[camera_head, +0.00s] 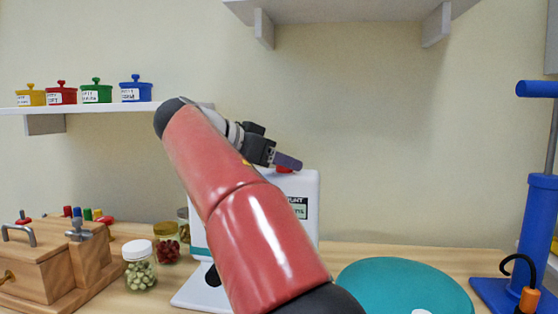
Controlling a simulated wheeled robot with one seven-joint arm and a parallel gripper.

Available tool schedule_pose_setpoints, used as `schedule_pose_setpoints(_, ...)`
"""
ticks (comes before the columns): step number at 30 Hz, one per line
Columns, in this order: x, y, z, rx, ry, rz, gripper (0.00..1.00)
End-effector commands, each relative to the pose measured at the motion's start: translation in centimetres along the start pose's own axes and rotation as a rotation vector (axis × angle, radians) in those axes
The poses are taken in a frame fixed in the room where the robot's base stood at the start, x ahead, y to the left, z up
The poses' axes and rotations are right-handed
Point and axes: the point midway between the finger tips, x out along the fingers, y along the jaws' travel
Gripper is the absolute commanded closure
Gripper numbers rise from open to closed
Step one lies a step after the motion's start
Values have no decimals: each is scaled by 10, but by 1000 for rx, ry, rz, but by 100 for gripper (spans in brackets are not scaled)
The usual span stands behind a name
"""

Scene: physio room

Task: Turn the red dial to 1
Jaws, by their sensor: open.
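A white upright device (311,184) stands on the table behind my arm, with a small dark-framed label or display on its front. A small red part (284,170), probably the red dial, shows at the device's top edge, just under my fingertips. Its pointer and markings cannot be made out. My gripper (287,162) is open and empty, and its dark fingers point right and slightly down over the red part. Whether they touch it cannot be told. My red arm hides much of the device's front.
A wooden box (38,262) with metal fittings and several coloured pegs stands at left. Jars of green (139,268) and red (166,243) balls stand beside the device. A teal disc (405,287) and blue stand (537,230) are at right. A shelf (240,8) hangs above.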

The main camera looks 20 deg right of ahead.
Motion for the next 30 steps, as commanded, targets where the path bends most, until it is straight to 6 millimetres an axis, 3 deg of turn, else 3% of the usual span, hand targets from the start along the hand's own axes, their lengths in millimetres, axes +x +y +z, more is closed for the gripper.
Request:
schedule_pose_setpoints(4, 0, 0, 0, 0, 0, 0, 48)
schedule_pose_setpoints(14, 0, 0, 0, 0, 0, -1, 92)
schedule_pose_setpoints(23, 0, 1, 1, -11, 0, -33, 93)
schedule_pose_setpoints(30, 1, 4, 3, -59, 1, -154, 93)
